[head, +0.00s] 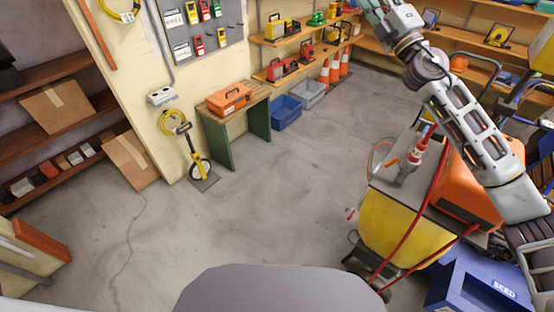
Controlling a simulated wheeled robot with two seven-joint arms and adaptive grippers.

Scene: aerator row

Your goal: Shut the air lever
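A machine with a yellow body (390,228) and an orange housing (478,185) stands at the right, under my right arm. On its grey top is a red and white fitting (418,150) with a red hose. A small orange piece (391,164) beside the fitting looks like a lever, and a small red handle (351,213) sticks out from the machine's left side. I cannot tell which is the air lever or how it is set. My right gripper (377,8) is high at the top edge, partly cut off, well away from these pieces. My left gripper is out of view.
A blue box (475,285) stands beside the machine at lower right. A yellow measuring wheel (189,148), a green-legged bench (218,140) and blue and grey bins (286,113) line the wall. Shelves (60,75) stand at left. The middle floor is clear.

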